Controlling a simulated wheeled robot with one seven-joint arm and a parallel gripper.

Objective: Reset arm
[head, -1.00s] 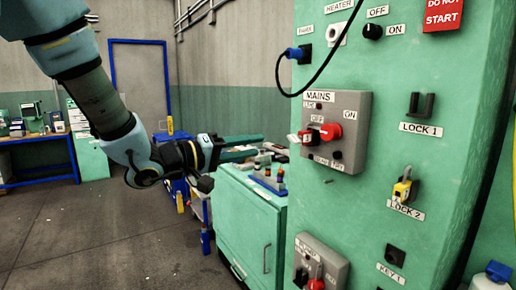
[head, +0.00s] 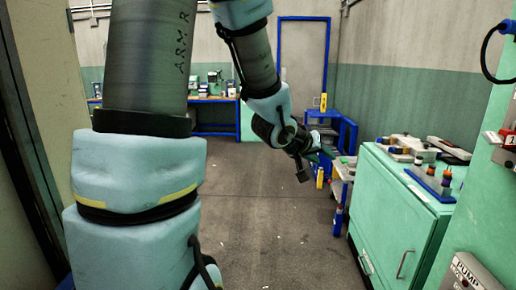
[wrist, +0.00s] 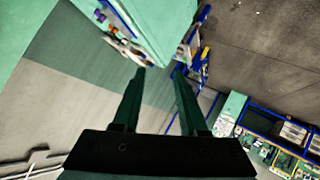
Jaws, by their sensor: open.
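My arm fills the left and middle of the head view, with padded light-blue joints and dark grey links. It is bent, with the forearm hanging down towards the middle. My gripper (head: 322,150) is at its end, pointing right, left of the green cabinet (head: 400,215) and small and partly hidden in the head view. In the wrist view my gripper (wrist: 159,74) shows two dark green fingers standing apart with nothing between them. It appears clear of any surface.
Several tools and small parts lie on the cabinet top. The green press panel (head: 480,215) stands at the right edge, with a pump label (head: 466,275). A blue-framed door (head: 303,70) and a workbench (head: 212,100) are at the back. The grey floor (head: 275,220) between is open.

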